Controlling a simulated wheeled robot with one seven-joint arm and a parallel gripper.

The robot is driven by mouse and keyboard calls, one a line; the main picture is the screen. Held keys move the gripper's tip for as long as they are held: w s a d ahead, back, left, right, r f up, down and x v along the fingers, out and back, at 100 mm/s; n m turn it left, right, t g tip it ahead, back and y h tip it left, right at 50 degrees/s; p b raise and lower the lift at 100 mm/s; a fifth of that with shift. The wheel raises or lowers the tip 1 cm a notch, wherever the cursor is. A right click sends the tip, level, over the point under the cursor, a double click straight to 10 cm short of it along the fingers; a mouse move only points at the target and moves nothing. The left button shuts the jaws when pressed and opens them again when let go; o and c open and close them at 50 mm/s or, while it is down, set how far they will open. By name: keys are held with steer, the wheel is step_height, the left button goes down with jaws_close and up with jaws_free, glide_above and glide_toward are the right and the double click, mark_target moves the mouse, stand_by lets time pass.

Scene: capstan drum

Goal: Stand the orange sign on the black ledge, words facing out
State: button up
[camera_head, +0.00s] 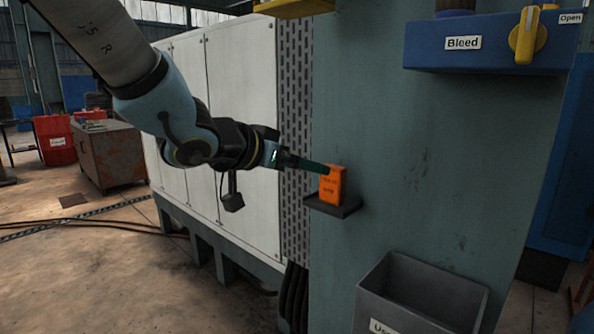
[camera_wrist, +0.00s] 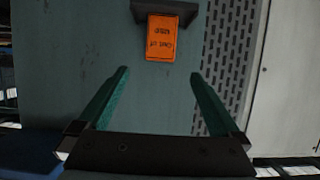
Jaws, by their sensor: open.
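The orange sign (camera_head: 332,188) stands upright on the black ledge (camera_head: 346,208), which juts from the grey-green panel. Dark words show on its outward face. In the wrist view the sign (camera_wrist: 161,38) and the ledge (camera_wrist: 184,10) appear upside down, with the lettered face toward the camera. My gripper (camera_head: 325,169) is open, with its fingers pointing at the sign from the left. In the wrist view my gripper (camera_wrist: 160,73) has its green fingers wide apart and empty. Both fingers look clear of the sign there; the head view cannot show the gap.
A grey open bin (camera_head: 420,292) is fixed below and right of the ledge. A blue box labelled Bleed (camera_head: 487,42) with a yellow handle (camera_head: 527,36) is at the upper right. A slotted strip (camera_head: 296,130) and white cabinets (camera_head: 240,100) lie left of the panel.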

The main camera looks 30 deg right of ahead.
steer(key=shift+a, duration=0.2)
steer(key=w+a+f+n+t+y, duration=0.2)
steer(key=w+a+f+n+y, duration=0.25)
steer(key=w+a, duration=0.4)
steer(key=w+a+f+n+t+y, duration=0.25)
steer(key=w+a+f+y, duration=0.2)
steer(key=a, duration=0.65)
steer(key=s+a+f+n+g+y, duration=0.1)
steer(key=s+a+f+n+g, duration=0.1)
steer(key=a, duration=0.4)
steer(key=s+a+f+n+g+y, duration=0.1)
steer(key=s+a+f+n+g, duration=0.1)
steer(key=a+f, duration=0.2)
steer(key=s+a+f+n+g+y, duration=0.1)
steer(key=s+a+f+n+g, duration=0.1)
steer(key=a, duration=0.6)
steer(key=shift+s+a+f+n+y, duration=0.2)
steer(key=shift+a+f+n+y, duration=0.2)
steer(key=shift+f, duration=0.5)
steer(key=shift+c, duration=0.2)
